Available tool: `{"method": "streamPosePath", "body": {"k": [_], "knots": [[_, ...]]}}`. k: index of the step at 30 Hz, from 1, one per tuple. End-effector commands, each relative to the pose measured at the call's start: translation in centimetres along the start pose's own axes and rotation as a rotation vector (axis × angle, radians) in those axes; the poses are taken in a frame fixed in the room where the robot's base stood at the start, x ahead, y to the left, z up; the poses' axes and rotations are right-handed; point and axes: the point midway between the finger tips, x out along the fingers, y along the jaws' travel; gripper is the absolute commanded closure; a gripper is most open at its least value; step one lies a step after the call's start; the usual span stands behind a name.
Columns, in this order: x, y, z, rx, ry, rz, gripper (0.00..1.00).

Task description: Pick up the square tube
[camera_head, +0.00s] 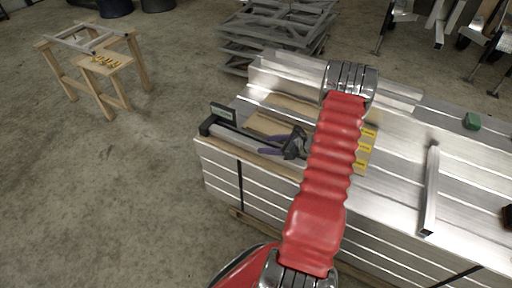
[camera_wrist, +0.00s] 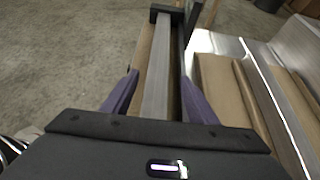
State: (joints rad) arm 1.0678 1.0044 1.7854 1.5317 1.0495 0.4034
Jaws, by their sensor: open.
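A silver square tube (camera_head: 430,190) lies on the metal panels at the right of the head view, clear of my gripper. A long grey bar (camera_wrist: 156,85), which also looks like a square tube, lies along the stack's left end. My gripper (camera_head: 267,144) is at the left end of the stack, fingers pointing left. In the wrist view its purple fingers (camera_wrist: 160,77) are apart, with the grey bar in the gap between them. I cannot tell how far above the bar they are. The bar's far end meets a black fitting (camera_wrist: 167,14).
The stacked aluminium panels (camera_head: 400,145) fill the right, with yellow labels (camera_head: 365,148) and a green block (camera_head: 472,121) on top. A wooden trestle (camera_head: 107,66) stands at upper left. Grey metal frames (camera_head: 277,30) are stacked behind. The concrete floor at left is clear.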

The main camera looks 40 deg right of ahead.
Motion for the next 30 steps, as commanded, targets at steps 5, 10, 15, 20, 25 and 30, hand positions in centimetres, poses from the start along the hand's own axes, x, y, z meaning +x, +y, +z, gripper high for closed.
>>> {"method": "streamPosePath", "body": {"k": [5, 10, 15, 20, 25, 30], "knots": [[0.0, 0.0, 0.0, 0.000, 0.000, 0.000, 0.47], [0.7, 0.1, 0.1, -0.001, 0.000, 0.002, 0.47], [2.8, 0.3, 0.3, -0.001, 0.001, 0.002, 0.47], [4.7, 0.3, 0.3, -0.001, 0.000, 0.001, 0.47], [5.2, 0.2, 0.3, 0.000, 0.000, -0.001, 0.47], [5.1, 0.2, 0.3, 0.000, 0.000, -0.001, 0.47]]}}
